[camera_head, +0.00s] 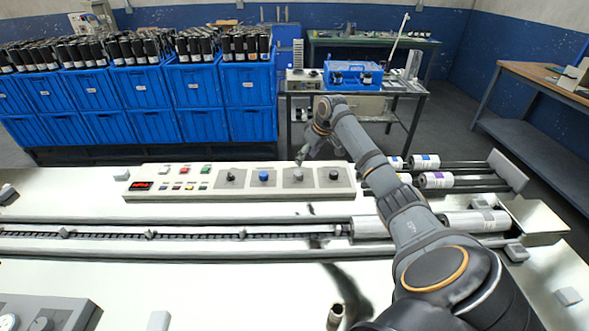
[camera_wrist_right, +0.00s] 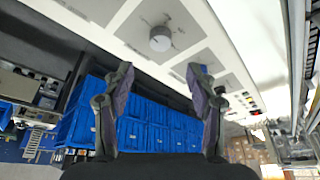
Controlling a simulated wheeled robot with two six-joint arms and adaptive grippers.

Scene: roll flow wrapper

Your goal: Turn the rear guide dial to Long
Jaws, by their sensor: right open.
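The control panel (camera_head: 215,196) on the machine carries a row of dials on grey plates: a black dial (camera_head: 230,178), a blue dial (camera_head: 263,176), a grey dial (camera_head: 298,175) and a dark dial (camera_head: 333,174) at the right. Their labels are too small to read, so I cannot tell which is the rear guide dial. My right gripper (camera_head: 301,158) is just above and behind the grey dial. In the right wrist view, the open, empty fingers (camera_wrist_right: 160,78) point towards a round grey dial (camera_wrist_right: 160,38), apart from it. My left gripper is out of view.
A red display (camera_head: 141,186) and several coloured buttons (camera_head: 184,170) are on the panel's left. White rolls (camera_head: 435,180) lie on dark rails at the right, near my right arm. A conveyor channel (camera_head: 150,235) runs in front. Blue crates (camera_head: 195,87) stand behind.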

